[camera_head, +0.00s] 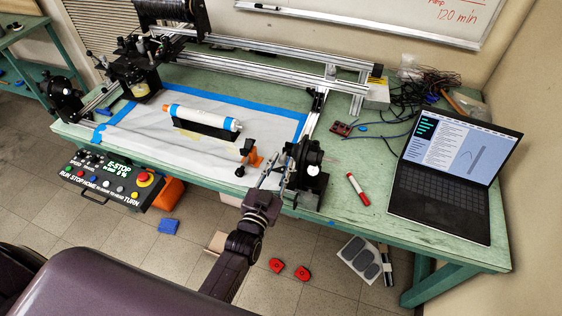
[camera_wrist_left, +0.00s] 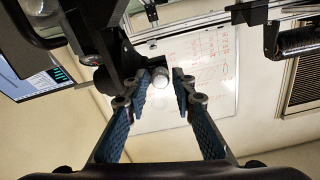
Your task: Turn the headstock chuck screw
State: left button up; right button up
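The headstock (camera_head: 306,172) is a black unit on the near edge of the green bench, right of the white sheet. In the left wrist view, its dark body (camera_wrist_left: 105,60) fills the upper left. A round silver knob (camera_wrist_left: 160,77), apparently the chuck screw, shows ahead between my fingertips. My left gripper (camera_head: 270,175) is just left of the headstock. In the left wrist view it is open (camera_wrist_left: 165,84), with one finger to each side of the knob; I cannot tell whether either touches it. My right gripper is not in view.
A white tube with blue ends (camera_head: 203,117) lies on a black holder. An orange clamp (camera_head: 250,154) stands close left of my gripper. A laptop (camera_head: 452,178), red marker (camera_head: 357,189) and cables (camera_head: 420,92) lie to the right. A control panel (camera_head: 112,176) hangs at the left front.

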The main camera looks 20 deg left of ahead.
pick_arm(q)
jog(key=shift+w, duration=0.25)
grip_shut()
